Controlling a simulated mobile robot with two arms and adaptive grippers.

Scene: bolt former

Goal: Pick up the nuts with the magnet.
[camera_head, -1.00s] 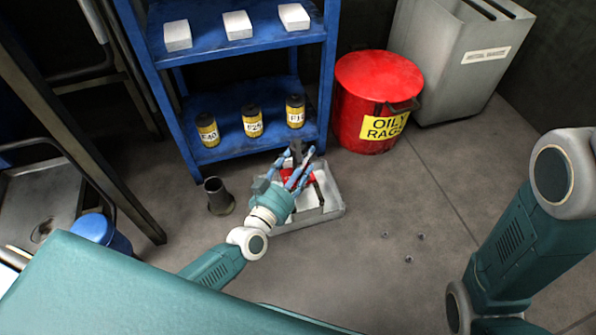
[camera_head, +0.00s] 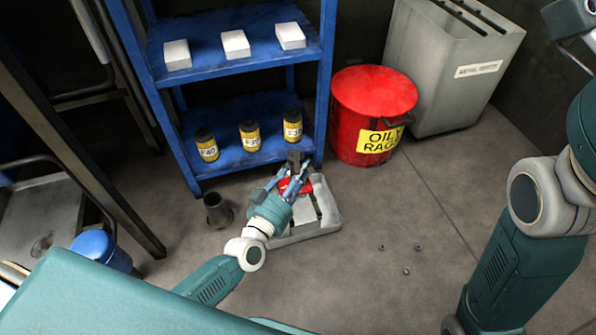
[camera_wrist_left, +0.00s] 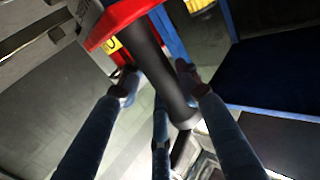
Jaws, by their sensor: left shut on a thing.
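Three small grey nuts lie loose on the floor, one on the left (camera_head: 382,247), one on the right (camera_head: 418,247) and one nearest (camera_head: 406,271). My left gripper (camera_head: 291,176) is shut on the magnet, a tool with a red part (camera_head: 292,187) and a dark handle, above the grey tray (camera_head: 333,222). In the left wrist view, the dark handle (camera_wrist_left: 158,68) runs between the fingers, with a red part (camera_wrist_left: 118,18) at its upper end. The fingers partly hide the magnet in the head view.
The blue shelf (camera_head: 230,65) with yellow canisters (camera_head: 250,137) and white boxes stands behind the tray. A red oily rags can (camera_head: 372,100) and a grey metal bin (camera_head: 440,75) stand right of it. A dark cup (camera_head: 217,210) stands left of the tray. Floor around the nuts is clear.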

